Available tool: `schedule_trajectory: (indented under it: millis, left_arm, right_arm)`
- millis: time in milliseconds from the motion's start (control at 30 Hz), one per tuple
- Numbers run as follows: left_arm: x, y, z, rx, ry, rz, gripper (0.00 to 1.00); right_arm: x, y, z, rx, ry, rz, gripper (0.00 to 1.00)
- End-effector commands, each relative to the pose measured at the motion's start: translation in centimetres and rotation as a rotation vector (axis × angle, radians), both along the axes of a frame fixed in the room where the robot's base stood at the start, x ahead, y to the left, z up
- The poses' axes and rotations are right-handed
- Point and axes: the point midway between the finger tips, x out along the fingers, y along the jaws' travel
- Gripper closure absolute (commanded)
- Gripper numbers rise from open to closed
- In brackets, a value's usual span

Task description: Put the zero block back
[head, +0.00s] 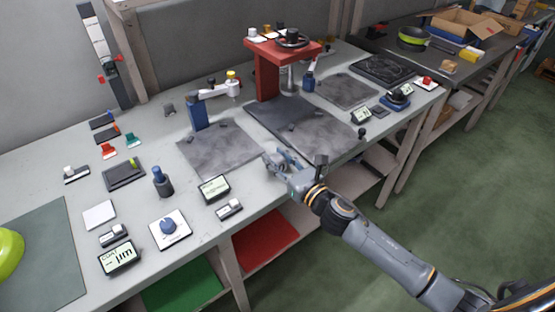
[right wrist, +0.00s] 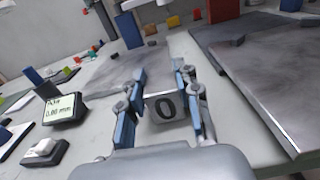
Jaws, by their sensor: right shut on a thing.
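The zero block (right wrist: 165,108), a grey block with a dark "0" on its face, is between the fingers of my right gripper (right wrist: 160,95) in the right wrist view. The fingers are shut on its sides. In the head view my right gripper (head: 276,160) is over the front part of the bench, at the near edge of the grey stone plates. The block is hard to make out there, and I cannot tell whether it touches the bench. My left gripper is not in view.
A display (head: 214,187) and a small white-topped block (head: 229,209) are left of the gripper. A grey plate (head: 220,147) with a blue post (head: 197,113) lies behind left. A red stand (head: 268,75) rises behind a dark plate (head: 318,138). A blue-topped peg (head: 162,182) stands further left.

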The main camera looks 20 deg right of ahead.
Motion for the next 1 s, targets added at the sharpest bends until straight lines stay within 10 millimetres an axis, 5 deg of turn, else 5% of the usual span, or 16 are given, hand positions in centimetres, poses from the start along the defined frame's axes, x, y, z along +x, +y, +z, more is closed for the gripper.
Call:
schedule_trajectory:
  millis: [267,300,400,767,1000]
  left_arm:
    - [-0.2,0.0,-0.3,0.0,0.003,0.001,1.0]
    - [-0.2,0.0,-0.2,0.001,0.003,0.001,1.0]
    - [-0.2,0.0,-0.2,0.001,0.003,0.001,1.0]
    - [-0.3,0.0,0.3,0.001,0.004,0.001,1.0]
    - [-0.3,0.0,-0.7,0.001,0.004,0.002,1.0]
  right_arm:
    - [0.0,0.0,-0.1,0.0,-0.003,0.0,1.0]
    - [0.0,0.0,-0.2,-0.001,0.0,-0.001,0.61]
    - [0.0,0.0,-0.2,0.0,0.0,-0.001,0.45]
    - [0.0,0.0,0.4,-0.001,0.0,-0.001,0.45]
    - [-3.9,-1.5,-0.3,-0.002,0.003,-0.001,0.45]
